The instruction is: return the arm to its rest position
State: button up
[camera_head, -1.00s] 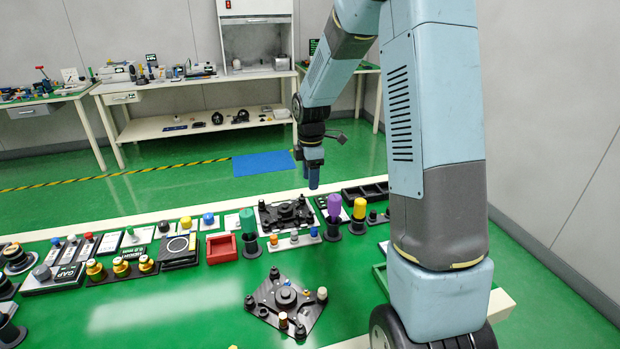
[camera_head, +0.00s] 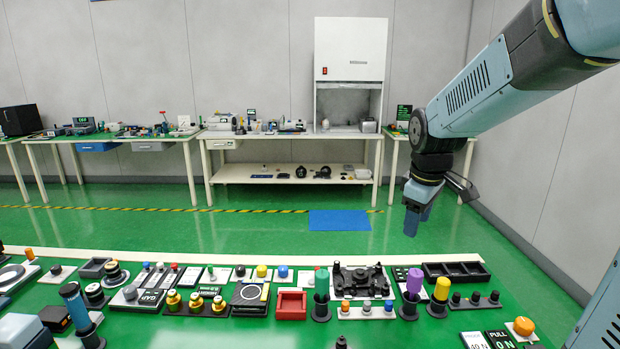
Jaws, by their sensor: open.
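My gripper (camera_head: 417,217) hangs at the end of my blue-grey arm on the right side of the head view. Its blue fingers point down, and nothing shows between them. It is open, above the floor beyond the far edge of the green table (camera_head: 240,335) as seen from here, apart from the objects on it. The upper arm runs out of the picture at the top right.
On the table stand a purple-topped post (camera_head: 414,282), a yellow-topped post (camera_head: 441,290), a red tray (camera_head: 291,304) and a black fixture (camera_head: 358,280). Behind are a workbench (camera_head: 222,136) and a blue floor mat (camera_head: 339,220). Open floor lies between.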

jog(key=s+r+m+t, duration=0.1)
jog(key=s+m, duration=0.3)
jog(key=s, duration=0.4)
jog(key=s+r+m+t, duration=0.2)
jog(key=s+r+m, duration=0.2)
jog(key=s, duration=0.5)
jog(key=shift+s+r+m, duration=0.25)
jog(key=shift+r+m, duration=0.1)
jog(key=shift+m, duration=0.35)
jog(key=shift+d, duration=0.1)
